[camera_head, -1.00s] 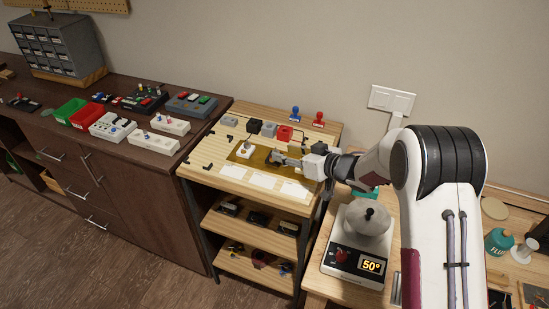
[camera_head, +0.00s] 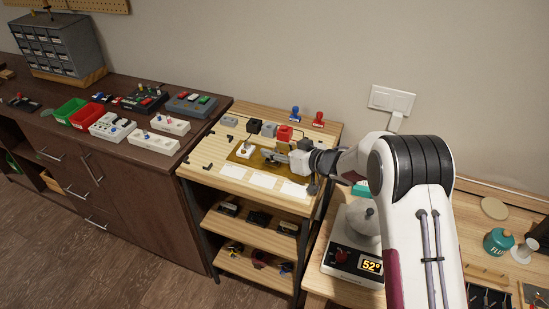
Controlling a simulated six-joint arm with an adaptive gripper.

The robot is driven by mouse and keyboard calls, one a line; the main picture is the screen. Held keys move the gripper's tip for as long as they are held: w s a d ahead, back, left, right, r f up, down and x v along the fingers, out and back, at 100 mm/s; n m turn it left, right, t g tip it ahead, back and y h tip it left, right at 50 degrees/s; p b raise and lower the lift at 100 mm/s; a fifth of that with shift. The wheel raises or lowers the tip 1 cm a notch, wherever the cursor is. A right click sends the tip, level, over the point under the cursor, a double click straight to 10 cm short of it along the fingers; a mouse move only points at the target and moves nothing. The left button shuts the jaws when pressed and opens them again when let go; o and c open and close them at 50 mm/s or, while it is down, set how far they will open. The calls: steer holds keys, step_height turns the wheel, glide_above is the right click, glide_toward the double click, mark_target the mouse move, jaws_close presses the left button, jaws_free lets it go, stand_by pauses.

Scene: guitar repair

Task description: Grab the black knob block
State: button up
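The black knob block (camera_head: 254,126) sits near the back of the light wooden work table, between a grey block on its left and another grey block on its right. My gripper (camera_head: 266,153) is over the brown mat in front of the blocks, to the right of a small white block with a knob (camera_head: 246,151). It is apart from the black block. The fingers are small and dark here, and I cannot tell how far apart they are or whether anything is between them.
A red block (camera_head: 284,132) and grey blocks (camera_head: 229,121) (camera_head: 268,130) stand in the back row. Blue and red stamps (camera_head: 295,114) stand behind. White cards (camera_head: 264,180) lie at the front. A hot plate with a pot (camera_head: 362,262) stands at right, showing 52°.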

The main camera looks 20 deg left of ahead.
stand_by(0.5)
jaws_close()
steer(key=shift+r, duration=0.15)
steer(key=shift+r, duration=4.9)
